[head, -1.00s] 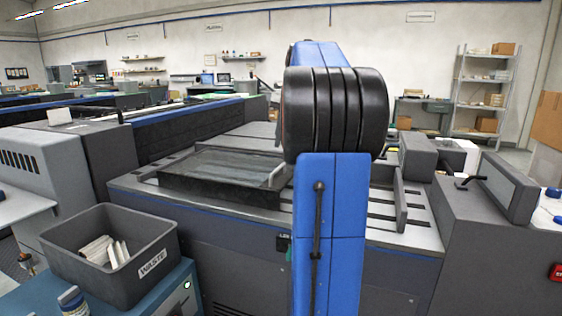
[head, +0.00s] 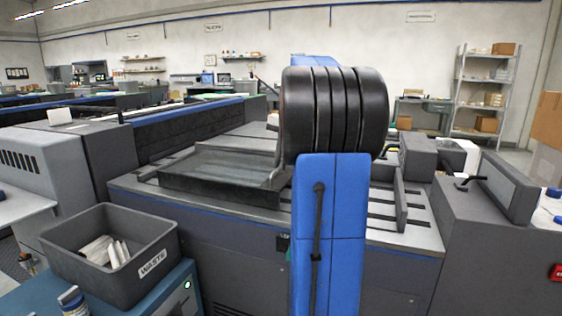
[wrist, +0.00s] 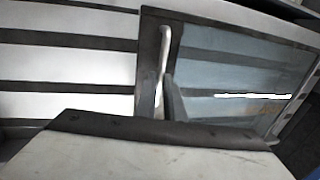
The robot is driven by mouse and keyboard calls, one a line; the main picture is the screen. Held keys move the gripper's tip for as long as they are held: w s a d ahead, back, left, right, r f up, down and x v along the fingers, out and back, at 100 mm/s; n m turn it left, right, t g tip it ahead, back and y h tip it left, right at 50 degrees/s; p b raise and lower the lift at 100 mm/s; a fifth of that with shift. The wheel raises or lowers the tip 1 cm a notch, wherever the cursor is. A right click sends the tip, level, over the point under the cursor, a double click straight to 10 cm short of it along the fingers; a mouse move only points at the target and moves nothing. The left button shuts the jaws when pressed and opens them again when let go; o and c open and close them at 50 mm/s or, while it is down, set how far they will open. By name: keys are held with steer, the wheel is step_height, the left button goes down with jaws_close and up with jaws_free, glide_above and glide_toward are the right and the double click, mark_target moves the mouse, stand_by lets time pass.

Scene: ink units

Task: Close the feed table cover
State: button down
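The feed table cover (head: 215,165) is a dark-framed panel low over the left part of the machine's grey table. It looks nearly flat; whether it rests fully down I cannot tell. In the wrist view it shows as a bluish see-through pane (wrist: 225,70) in a dark frame. Its pale bar handle (wrist: 164,50) runs along the frame's left side. My gripper (wrist: 160,98) has its dark fingertips at the lower end of this handle, which appears between them. Whether they clamp it is unclear. In the head view my blue and black arm hides the gripper.
A grey waste bin (head: 110,255) with paper stands on a blue cabinet at front left. Grey upright blocks (head: 414,155) and a tilted panel (head: 505,188) stand right of my arm. The slotted table (head: 415,232) is bare near its right front edge.

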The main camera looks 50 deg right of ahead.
steer(key=shift+s, duration=0.1)
steer(key=s+d, duration=0.4)
steer(key=s, duration=0.7)
steer(key=s+d, duration=0.5)
steer(key=s, duration=0.5)
steer(key=s+d, duration=0.4)
steer(key=s, duration=0.7)
steer(key=shift+s+d, duration=0.25)
steer(key=shift+s, duration=0.05)
steer(key=c, duration=1.8)
jaws_free()
steer(key=shift+s+d, duration=0.1)
steer(key=shift+s, duration=0.05)
steer(key=shift+c, duration=0.2)
steer(key=s+d+r, duration=0.1)
steer(key=s+r, duration=0.2)
steer(key=r, duration=1.4)
steer(key=shift+d, duration=0.1)
